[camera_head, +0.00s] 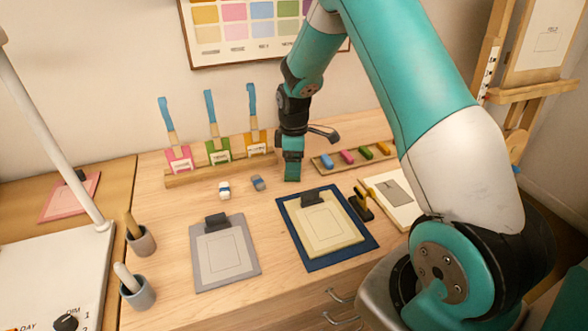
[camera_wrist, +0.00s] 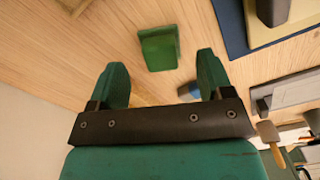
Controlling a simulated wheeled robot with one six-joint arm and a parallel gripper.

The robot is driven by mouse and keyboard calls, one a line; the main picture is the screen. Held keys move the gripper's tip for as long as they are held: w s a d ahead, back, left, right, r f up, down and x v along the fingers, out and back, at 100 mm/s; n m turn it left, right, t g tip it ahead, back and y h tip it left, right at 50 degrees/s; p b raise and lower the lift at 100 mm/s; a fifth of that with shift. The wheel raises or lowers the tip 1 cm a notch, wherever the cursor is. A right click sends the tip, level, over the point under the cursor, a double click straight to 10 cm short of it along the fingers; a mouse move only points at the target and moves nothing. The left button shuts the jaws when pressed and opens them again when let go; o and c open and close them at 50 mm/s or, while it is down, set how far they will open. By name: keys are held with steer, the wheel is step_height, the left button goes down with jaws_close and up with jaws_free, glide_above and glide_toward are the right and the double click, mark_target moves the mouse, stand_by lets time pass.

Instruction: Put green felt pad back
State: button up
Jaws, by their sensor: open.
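A green block, likely the green felt pad (camera_wrist: 158,47), shows in the wrist view on the wooden table, ahead of and between my two fingers, apart from both. My gripper (camera_head: 292,177) is low over the table behind the navy mat, with its green fingers spread and nothing between them. In the head view I cannot tell the pad from my green fingers. A green stick (camera_head: 365,153) lies in the wooden tray (camera_head: 322,168) with blue, pink and yellow ones.
A small blue-grey block (camera_head: 258,183) and a white-and-blue one (camera_head: 224,190) lie left of my gripper. A brush rack (camera_head: 200,175) stands behind them. The navy mat (camera_head: 305,265), a grey clipboard (camera_head: 210,285) and a dark stamp (camera_head: 361,205) are in front. Bare wood lies between.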

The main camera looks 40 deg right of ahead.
step_height(320, 180, up, 9)
steer(key=b, duration=0.1)
steer(key=s+a+r, duration=0.4)
steer(key=a+r, duration=0.1)
steer(key=a, duration=0.3)
steer(key=s+a+r+m+y, duration=0.1)
steer(key=s+a+r+y, duration=0.1)
steer(key=s+a, duration=0.6)
steer(key=s+a+r+m+y, duration=0.2)
steer(key=s+a, duration=0.6)
steer(key=s, duration=0.8)
step_height(320, 180, up, 2)
steer(key=shift+a+r, duration=0.1)
steer(key=shift+a, duration=0.05)
